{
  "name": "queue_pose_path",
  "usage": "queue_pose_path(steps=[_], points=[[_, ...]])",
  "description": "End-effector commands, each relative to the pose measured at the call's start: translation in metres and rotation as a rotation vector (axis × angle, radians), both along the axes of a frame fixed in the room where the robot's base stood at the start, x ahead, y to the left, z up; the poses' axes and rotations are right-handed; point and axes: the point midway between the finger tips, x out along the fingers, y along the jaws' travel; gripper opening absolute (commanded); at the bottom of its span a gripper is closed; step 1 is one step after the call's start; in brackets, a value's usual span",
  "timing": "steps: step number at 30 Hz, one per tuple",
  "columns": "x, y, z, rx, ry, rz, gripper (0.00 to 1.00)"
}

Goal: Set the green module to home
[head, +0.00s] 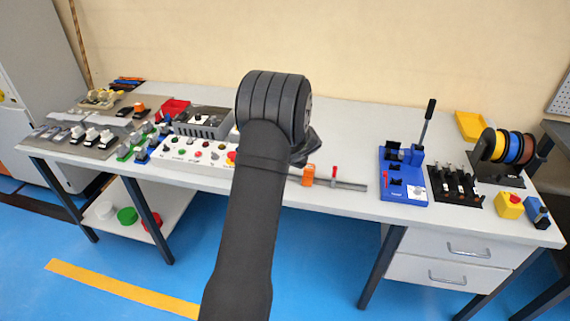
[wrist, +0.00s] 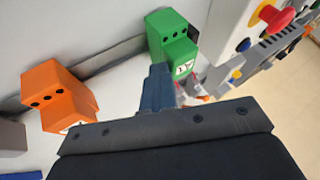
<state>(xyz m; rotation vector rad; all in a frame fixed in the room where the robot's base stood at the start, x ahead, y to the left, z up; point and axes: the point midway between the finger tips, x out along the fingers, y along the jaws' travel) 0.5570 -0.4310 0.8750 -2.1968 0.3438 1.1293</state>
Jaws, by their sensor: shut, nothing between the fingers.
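The green module (wrist: 172,38) stands upright near the top middle of the wrist view, with dark holes in its top and a small pale label on its lower part. The orange module (wrist: 58,92) is to its left, and it also shows on the bench in the head view (head: 308,174). My gripper (wrist: 158,72) is shut and empty, with its fingertips just below the green module in the wrist view; I cannot tell whether they touch it. In the head view my arm hides the gripper and the green module.
A grey rail (head: 350,186) runs right from the orange module, with a red-topped piece (head: 334,174) on it. A white panel with buttons (head: 190,152) is to the left. A blue fixture with a lever (head: 404,178) stands right. Bare bench lies between rail and fixture.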

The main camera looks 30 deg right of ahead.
Motion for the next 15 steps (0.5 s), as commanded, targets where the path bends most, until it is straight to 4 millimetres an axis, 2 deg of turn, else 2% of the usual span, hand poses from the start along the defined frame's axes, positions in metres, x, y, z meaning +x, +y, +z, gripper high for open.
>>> queue_pose_path(steps=[1, 8, 11, 15], points=[[0.008, 0.01, 0.0, 0.01, -0.005, 0.015, 0.0], [0.009, 0.01, 0.001, 0.015, -0.007, 0.014, 0.0], [0.005, 0.006, 0.001, 0.014, -0.008, 0.012, 0.0], [-0.011, -0.01, 0.001, 0.012, -0.007, 0.006, 0.0]])
